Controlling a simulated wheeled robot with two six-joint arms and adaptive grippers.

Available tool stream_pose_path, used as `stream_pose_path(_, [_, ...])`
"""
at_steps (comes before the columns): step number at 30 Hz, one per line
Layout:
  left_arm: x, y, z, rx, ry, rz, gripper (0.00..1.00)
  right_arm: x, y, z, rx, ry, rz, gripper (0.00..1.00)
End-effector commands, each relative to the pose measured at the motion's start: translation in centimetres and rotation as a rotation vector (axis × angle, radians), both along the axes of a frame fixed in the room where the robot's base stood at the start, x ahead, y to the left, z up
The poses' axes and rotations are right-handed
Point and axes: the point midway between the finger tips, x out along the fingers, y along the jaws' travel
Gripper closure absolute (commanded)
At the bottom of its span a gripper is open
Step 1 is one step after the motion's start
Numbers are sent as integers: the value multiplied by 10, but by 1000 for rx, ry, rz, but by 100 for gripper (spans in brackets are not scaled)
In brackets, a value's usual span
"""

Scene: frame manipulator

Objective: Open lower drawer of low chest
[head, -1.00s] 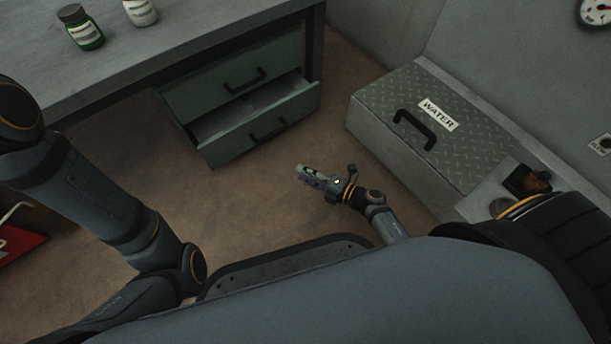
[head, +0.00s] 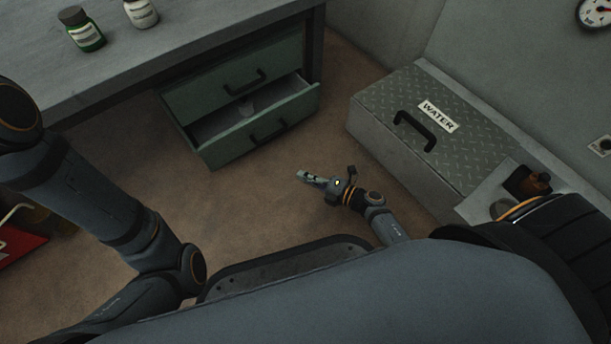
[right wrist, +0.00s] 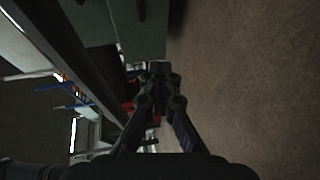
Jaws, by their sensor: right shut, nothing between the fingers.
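The low green chest (head: 240,85) stands under the grey worktop in the head view. My left gripper is out of view.
A grey box marked WATER (head: 450,130) stands at the right with a dark handle on its lid. A green bottle (head: 82,28) and a white bottle (head: 141,12) stand on the worktop (head: 150,60). Brown floor (head: 260,220) between chest and gripper is clear.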

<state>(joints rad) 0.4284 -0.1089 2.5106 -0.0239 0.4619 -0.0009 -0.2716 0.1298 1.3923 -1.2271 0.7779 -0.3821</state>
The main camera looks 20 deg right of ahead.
Motion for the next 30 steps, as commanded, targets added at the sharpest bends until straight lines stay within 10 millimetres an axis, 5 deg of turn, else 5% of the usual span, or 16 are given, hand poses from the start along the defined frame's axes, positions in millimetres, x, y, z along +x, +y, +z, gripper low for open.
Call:
stream_pose_path(9, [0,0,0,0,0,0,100,0,0,0,0,0,0,63])
stream_pose_path(20, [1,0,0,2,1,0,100,-7,-7,1,-2,1,-1,63])
stream_pose_path(30, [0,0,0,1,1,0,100,-64,-59,14,-4,4,3,63])
